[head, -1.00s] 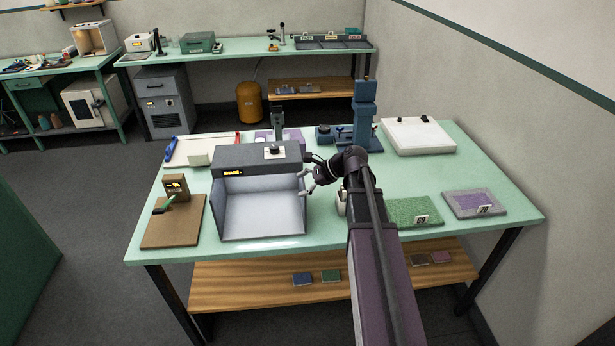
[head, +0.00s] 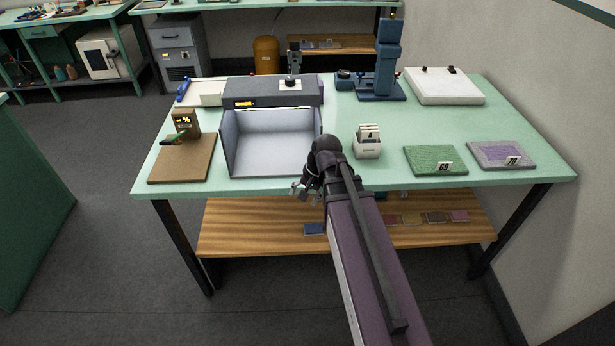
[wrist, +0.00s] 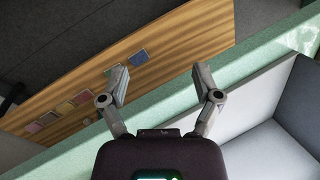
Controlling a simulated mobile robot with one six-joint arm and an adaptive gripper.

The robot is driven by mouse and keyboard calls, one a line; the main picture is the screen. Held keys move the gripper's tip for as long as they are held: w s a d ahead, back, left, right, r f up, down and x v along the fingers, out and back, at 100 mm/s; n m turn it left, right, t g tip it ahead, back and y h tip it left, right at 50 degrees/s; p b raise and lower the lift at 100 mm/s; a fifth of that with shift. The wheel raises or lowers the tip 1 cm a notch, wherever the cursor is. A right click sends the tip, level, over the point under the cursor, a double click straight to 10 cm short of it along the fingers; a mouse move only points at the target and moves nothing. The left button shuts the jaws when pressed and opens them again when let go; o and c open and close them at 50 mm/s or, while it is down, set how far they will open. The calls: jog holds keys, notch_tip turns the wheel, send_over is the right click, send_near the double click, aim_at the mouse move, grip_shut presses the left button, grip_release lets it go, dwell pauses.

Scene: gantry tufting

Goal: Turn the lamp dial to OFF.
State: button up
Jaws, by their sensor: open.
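The lamp dial (head: 290,84) is a dark knob on a white plate on top of the grey light booth (head: 310,96). Its pointer setting is too small to read in the head view. A small lit orange display (head: 245,103) is on the front of the booth's hood. My gripper (head: 298,192) is in front of the booth, near the table's front edge, well apart from the dial. In the wrist view my gripper (wrist: 160,80) has its two fingers spread with nothing between them. The dial is not in the wrist view.
On the green table (head: 335,108) stand a white card box (head: 367,148), a green tufted sample (head: 435,158), a purple sample (head: 505,155), a blue stand (head: 388,65) and a brown board (head: 180,168). A wooden shelf (head: 260,225) with swatches is below.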

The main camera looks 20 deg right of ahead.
jog(key=s+a+f+n+g+h+b, duration=0.1)
jog(key=s+f+n+h+b, duration=0.2)
jog(key=s+f+n+b, duration=0.1)
jog(key=shift+s+f+n, duration=0.8)
jog(key=shift+f+n, duration=0.5)
jog(key=shift+f, duration=0.2)
